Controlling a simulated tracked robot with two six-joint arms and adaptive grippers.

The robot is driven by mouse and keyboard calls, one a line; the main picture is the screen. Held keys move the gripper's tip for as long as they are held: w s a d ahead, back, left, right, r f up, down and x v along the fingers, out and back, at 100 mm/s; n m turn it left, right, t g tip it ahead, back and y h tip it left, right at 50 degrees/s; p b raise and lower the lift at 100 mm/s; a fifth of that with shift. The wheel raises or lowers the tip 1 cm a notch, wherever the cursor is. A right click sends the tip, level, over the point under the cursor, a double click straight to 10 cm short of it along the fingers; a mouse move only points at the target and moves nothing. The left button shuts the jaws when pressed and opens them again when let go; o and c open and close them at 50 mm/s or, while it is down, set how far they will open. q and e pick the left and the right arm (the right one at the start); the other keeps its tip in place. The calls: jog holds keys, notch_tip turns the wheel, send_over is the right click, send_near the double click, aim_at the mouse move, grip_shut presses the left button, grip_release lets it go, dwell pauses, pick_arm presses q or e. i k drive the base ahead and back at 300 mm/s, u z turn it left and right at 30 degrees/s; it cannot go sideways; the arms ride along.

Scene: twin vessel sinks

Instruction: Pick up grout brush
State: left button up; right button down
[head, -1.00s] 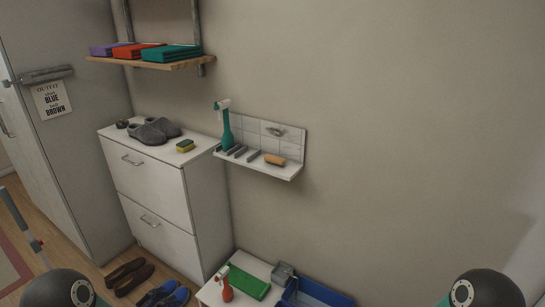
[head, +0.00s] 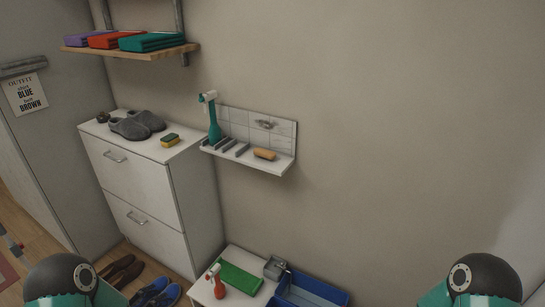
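A small tan, rounded block (head: 265,154) lies on the right part of a white wall shelf (head: 262,167); it looks like the grout brush, but bristles are too small to make out. A green spray bottle (head: 214,125) stands upright at the shelf's left end. Several grey bars lie between the bottle and the tan block. A tiled panel (head: 283,138) with a dark smudge backs the shelf. Only my upper arm parts show at the bottom left and right corners. Both grippers are out of view, so neither is seen near the shelf.
A white cabinet (head: 140,190) with grey slippers (head: 137,125) and a sponge (head: 169,140) stands left of the shelf. Below are a low white table with a green cloth (head: 240,278), a red spray bottle (head: 217,281) and a blue bin (head: 311,292). Bare wall lies to the right.

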aim_at(267, 154)
jog(key=u, duration=1.05)
jog(key=i, duration=0.15)
jog(key=z, duration=2.6)
jog(key=i, duration=0.15)
jog(key=z, duration=1.25)
jog(key=k, duration=1.5)
jog(key=u, duration=1.2)
jog(key=i, duration=1)
jog(key=u, duration=0.1)
